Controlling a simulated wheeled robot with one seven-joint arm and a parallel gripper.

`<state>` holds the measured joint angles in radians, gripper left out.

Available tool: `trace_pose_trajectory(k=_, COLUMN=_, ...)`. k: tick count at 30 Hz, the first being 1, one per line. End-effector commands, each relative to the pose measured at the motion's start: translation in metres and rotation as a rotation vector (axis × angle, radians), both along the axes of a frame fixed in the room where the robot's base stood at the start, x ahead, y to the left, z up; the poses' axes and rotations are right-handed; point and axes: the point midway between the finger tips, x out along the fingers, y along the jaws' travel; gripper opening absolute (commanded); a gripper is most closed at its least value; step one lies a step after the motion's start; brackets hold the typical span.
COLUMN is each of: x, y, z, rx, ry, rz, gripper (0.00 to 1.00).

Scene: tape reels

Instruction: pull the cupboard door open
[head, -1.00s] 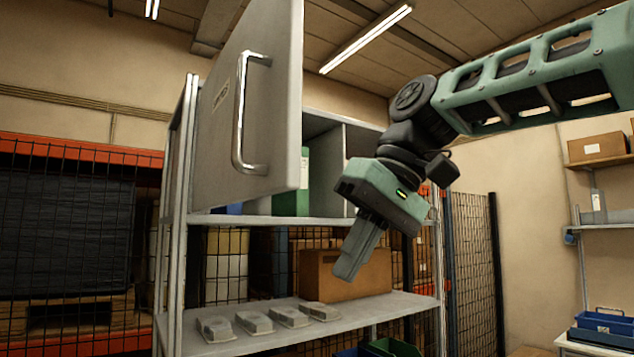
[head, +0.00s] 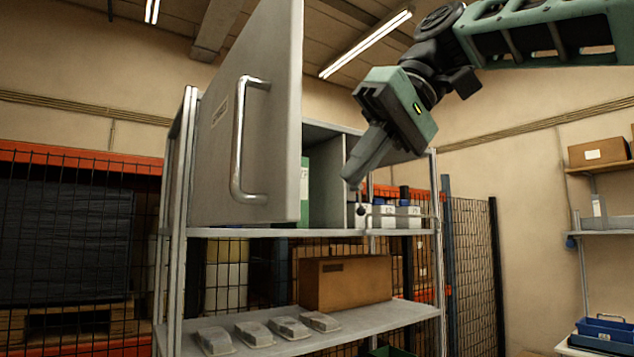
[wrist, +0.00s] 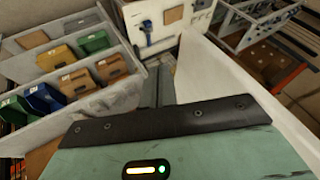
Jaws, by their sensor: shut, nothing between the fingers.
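The cupboard door (head: 275,130) is a grey panel with a bright bar handle (head: 237,140). It stands swung open towards me at the left of the upper compartment (head: 325,180). My gripper (head: 349,182) is to the right of the door, apart from the handle, with its fingers together and pointing down and left. It holds nothing. In the wrist view my gripper fingers (wrist: 158,86) show shut in the middle, and a pale panel lies to their right; I cannot tell if it is the door.
A green binder (head: 304,190) and white boxes (head: 385,216) stand on the upper shelf. A brown carton (head: 345,284) and several grey pieces (head: 255,333) lie on the lower shelf (head: 385,318). A mesh fence (head: 475,270) stands behind at the right.

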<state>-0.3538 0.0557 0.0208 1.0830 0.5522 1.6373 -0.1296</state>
Motion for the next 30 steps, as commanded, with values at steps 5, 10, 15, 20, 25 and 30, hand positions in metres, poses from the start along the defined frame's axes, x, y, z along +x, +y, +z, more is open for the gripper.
trace_pose_trajectory(k=5, x=0.001, y=0.022, z=-0.028, rx=-0.002, ry=0.001, rz=0.002, gripper=0.00)
trace_pose_trajectory(k=10, x=-0.012, y=0.043, z=-0.023, rx=-0.001, ry=-0.002, rz=0.004, gripper=0.00)
trace_pose_trajectory(k=15, x=-0.017, y=0.053, z=-0.025, rx=-0.001, ry=-0.001, rz=0.000, gripper=0.00)
trace_pose_trajectory(k=20, x=-0.018, y=0.055, z=-0.026, rx=0.000, ry=-0.001, rz=-0.001, gripper=0.00)
trace_pose_trajectory(k=25, x=-0.018, y=0.054, z=-0.027, rx=0.000, ry=-0.001, rz=-0.001, gripper=0.00)
trace_pose_trajectory(k=30, x=-0.026, y=0.067, z=-0.026, rx=-0.002, ry=-0.001, rz=0.004, gripper=0.00)
